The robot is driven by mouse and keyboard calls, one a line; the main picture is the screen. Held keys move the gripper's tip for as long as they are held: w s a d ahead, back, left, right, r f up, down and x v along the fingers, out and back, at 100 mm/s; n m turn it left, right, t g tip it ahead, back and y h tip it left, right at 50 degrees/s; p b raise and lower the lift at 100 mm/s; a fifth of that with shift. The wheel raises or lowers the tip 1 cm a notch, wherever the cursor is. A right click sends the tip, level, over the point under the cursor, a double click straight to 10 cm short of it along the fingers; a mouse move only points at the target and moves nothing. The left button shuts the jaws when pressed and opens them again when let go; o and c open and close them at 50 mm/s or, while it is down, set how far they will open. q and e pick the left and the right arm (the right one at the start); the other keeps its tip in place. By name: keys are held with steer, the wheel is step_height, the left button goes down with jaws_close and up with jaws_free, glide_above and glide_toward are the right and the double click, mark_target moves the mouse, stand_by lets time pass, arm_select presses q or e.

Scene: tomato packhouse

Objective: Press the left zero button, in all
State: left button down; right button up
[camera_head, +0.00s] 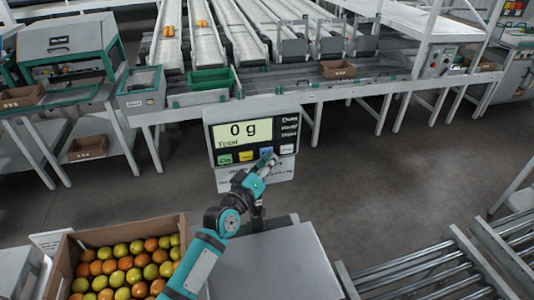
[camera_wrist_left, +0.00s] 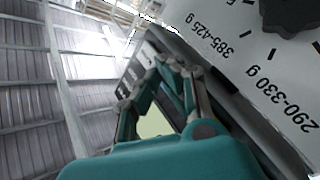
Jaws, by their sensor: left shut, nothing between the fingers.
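A scale display (camera_head: 203,132) stands at the centre of the head view and reads "0 g", "Total". A row of small buttons runs along its lower edge: a green button (camera_head: 225,159), a yellow button (camera_head: 246,156), a blue button (camera_head: 265,151) and a white button (camera_head: 287,149). Their labels are too small to read surely. My left gripper (camera_head: 268,160) is shut and empty, its tips at the blue button and partly covering it. I cannot tell whether they touch. The left wrist view shows the shut fingers (camera_wrist_left: 178,82) close to the dark panel. My right gripper is not in view.
A grey weighing plate (camera_head: 275,265) lies before the display. A cardboard box (camera_head: 68,250) of orange and yellow-green tomatoes stands at left. Roller conveyors (camera_head: 430,270) are at lower right. A black knob (camera_wrist_left: 290,14) with printed weight ranges shows in the left wrist view.

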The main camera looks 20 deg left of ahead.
arm_select(q)
steer(key=shift+s+d+p, duration=0.45)
steer(key=shift+s+p, duration=0.05)
steer(key=shift+s, duration=0.2)
steer(key=s+d+p, duration=0.1)
steer(key=s, duration=0.1)
steer(key=s+d+p, duration=0.1)
steer(key=s, duration=0.1)
steer(key=shift+d, duration=0.4)
stand_by(0.4)
steer(key=shift+s, duration=0.1)
